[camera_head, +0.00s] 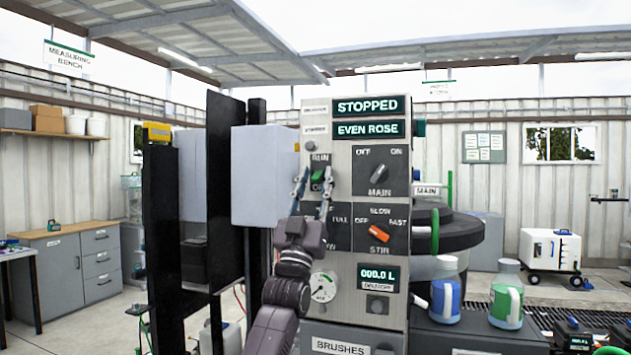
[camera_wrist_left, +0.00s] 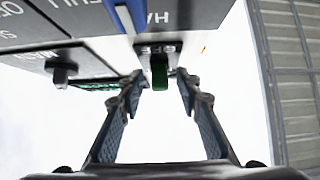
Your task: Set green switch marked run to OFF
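The green switch (camera_head: 317,175) sits on the upper left of the grey control panel (camera_head: 340,120), under a RUN label. It also shows in the left wrist view (camera_wrist_left: 159,72), sticking out from the panel face. My left gripper (camera_head: 314,178) is in front of the panel, its fingers open and one on each side of the switch. In the left wrist view the gripper (camera_wrist_left: 158,88) has the green lever between its blue-padded fingertips, with a gap on both sides. I cannot tell which position the switch is in. My right gripper is not in view.
The black MAIN knob (camera_head: 378,173) and the orange STIR knob (camera_head: 379,233) are to the right on the panel. A gauge (camera_head: 323,286) is below my gripper. A light grey box (camera_head: 264,175) stands left of the panel. The display reads STOPPED.

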